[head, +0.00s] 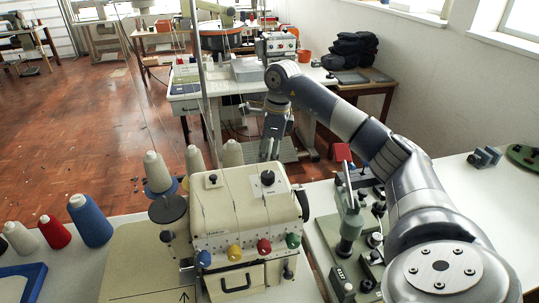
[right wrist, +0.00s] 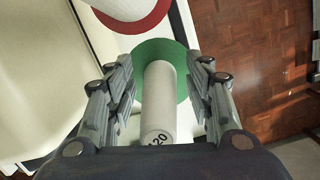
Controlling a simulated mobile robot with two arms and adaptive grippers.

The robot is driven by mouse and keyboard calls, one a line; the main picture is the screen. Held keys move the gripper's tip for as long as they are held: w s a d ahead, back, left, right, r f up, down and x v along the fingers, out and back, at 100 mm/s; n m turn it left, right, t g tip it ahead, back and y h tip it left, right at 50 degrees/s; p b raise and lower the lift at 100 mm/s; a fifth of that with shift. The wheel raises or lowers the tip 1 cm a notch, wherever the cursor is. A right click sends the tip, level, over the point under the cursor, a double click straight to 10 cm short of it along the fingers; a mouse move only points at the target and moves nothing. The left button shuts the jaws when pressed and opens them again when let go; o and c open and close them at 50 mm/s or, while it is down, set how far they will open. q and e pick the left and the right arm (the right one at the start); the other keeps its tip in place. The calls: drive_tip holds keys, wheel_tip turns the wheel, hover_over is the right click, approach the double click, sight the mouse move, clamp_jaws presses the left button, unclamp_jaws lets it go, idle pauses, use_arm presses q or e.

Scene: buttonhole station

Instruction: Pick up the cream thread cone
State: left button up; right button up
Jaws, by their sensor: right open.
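In the right wrist view a pale cream thread cone (right wrist: 159,95), its end marked "120", stands on a green disc (right wrist: 184,62). My right gripper (right wrist: 160,100) is open, with its fingers on either side of this cone and gaps showing between. In the head view the right gripper (head: 270,150) points down behind the sewing machine (head: 235,210); I cannot make out the cone between its fingers there. Other cream cones stand left of it: one (head: 158,172) on a blue disc, one (head: 194,160), and one (head: 232,153). My left gripper is not in view.
In the right wrist view a pale cone (right wrist: 125,8) on a red disc stands close beyond the fingers. A thin metal pole (head: 205,100) rises behind the machine. Blue (head: 91,220), red (head: 54,231) and white (head: 20,238) cones stand at the left. A green device (head: 350,225) stands right of the machine.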

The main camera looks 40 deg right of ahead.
drive_tip(key=c, duration=0.7)
drive_tip(key=shift+r, duration=0.1)
